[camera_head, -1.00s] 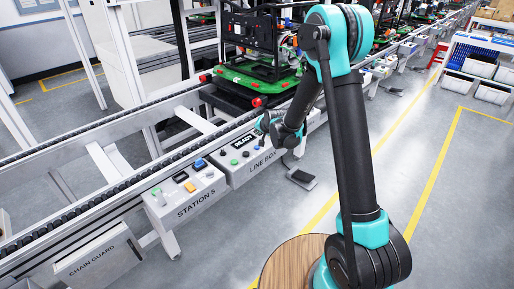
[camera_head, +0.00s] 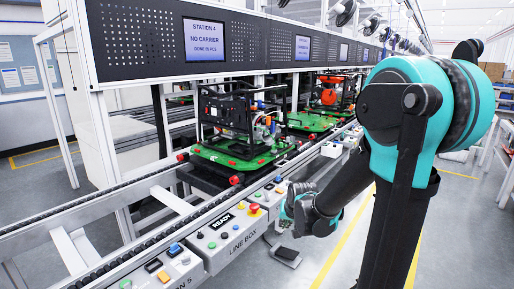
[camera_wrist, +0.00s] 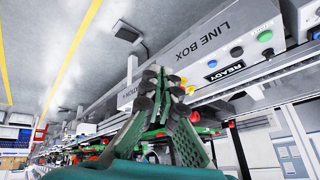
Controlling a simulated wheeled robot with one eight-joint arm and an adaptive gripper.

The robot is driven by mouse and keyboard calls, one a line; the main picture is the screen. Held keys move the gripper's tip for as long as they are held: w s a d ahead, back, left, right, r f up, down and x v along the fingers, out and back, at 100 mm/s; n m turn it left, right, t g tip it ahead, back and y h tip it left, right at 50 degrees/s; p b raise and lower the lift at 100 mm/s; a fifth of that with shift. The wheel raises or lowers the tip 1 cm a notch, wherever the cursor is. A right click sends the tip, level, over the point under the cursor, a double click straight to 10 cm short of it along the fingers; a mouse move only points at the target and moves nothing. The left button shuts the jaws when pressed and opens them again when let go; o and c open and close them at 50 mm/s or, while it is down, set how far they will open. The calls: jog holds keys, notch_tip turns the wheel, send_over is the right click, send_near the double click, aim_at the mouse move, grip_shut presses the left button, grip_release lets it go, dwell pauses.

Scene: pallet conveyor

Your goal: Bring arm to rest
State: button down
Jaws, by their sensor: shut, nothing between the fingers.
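My arm reaches down from the right in the head view, folded at a large teal joint. My gripper (camera_head: 297,197) hangs at the right side of the line box (camera_head: 237,235), partly hidden by its own links. In the wrist view my gripper (camera_wrist: 163,82) has its green fingers with dark pads drawn together and empty. The line box (camera_wrist: 215,45) lies beyond the fingers there, with a lit READY display. In the head view, its red emergency button (camera_head: 254,208) and READY display (camera_head: 223,221) are uncovered.
The conveyor (camera_head: 130,245) runs diagonally behind the boxes. A green carrier (camera_head: 235,160) with a black-framed machine stands on it. A STATION 4 screen (camera_head: 206,41) reads NO CARRIER. A foot pedal (camera_head: 286,256) lies on the floor. Open floor (camera_head: 335,225) with a yellow line is right of the line box.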

jog(key=s+d+f, duration=0.1)
jog(key=s+d, duration=0.2)
jog(key=s, duration=0.3)
jog(key=s+d+f+n+g+h, duration=0.1)
jog(key=s+d, duration=0.2)
jog(key=s, duration=0.4)
jog(key=s+d+g, duration=0.1)
jog(key=s+d, duration=0.2)
jog(key=s, duration=0.3)
jog(key=shift+s+f+h, duration=0.15)
jog(key=shift+f+h, duration=0.15)
jog(key=shift+f, duration=0.1)
